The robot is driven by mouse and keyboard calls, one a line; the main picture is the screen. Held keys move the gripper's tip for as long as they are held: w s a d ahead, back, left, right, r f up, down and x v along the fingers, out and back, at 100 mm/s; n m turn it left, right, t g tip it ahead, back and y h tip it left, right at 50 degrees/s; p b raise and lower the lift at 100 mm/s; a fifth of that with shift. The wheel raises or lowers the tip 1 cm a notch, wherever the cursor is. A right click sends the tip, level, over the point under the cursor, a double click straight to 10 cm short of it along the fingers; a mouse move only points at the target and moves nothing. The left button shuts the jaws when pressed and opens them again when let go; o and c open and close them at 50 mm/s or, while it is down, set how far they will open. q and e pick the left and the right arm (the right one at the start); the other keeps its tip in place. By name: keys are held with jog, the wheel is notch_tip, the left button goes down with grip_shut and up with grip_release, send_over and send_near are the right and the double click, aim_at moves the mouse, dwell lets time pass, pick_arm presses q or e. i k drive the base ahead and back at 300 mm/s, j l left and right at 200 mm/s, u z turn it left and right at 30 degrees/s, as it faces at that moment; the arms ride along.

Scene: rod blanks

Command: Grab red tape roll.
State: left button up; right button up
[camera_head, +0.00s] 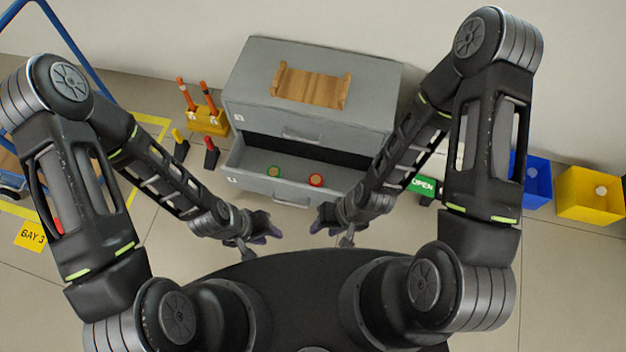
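The red tape roll (316,180) lies in the open lower drawer (290,192) of a grey cabinet, right of the drawer's middle. A green tape roll (274,171) lies in the same drawer to its left. My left gripper (272,232) is in front of the drawer, below and left of the red roll, apart from it. My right gripper (322,222) is in front of the drawer, below the red roll, and also apart from it. Both grippers look small and dark here, and their finger openings are not clear. I see nothing held in either.
A wooden tray (311,86) sits on the grey cabinet (375,95). A yellow holder (207,121) with orange-handled tools stands left of it. A green OPEN sign (423,185), a blue bin (537,180) and a yellow bin (590,196) are at the right. The floor between my grippers and the drawer looks clear.

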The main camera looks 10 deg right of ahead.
aim_at(316, 180)
jog(key=i+j+z, duration=0.1)
jog(key=j, duration=0.25)
jog(key=i+j+z, duration=0.1)
jog(key=i+j, duration=0.2)
jog(key=i+j+z, duration=0.1)
jog(key=j, duration=0.3)
jog(key=i+j+z, duration=0.1)
jog(key=i+j, duration=0.2)
jog(key=i+j+z, duration=0.1)
jog(key=j, duration=0.4)
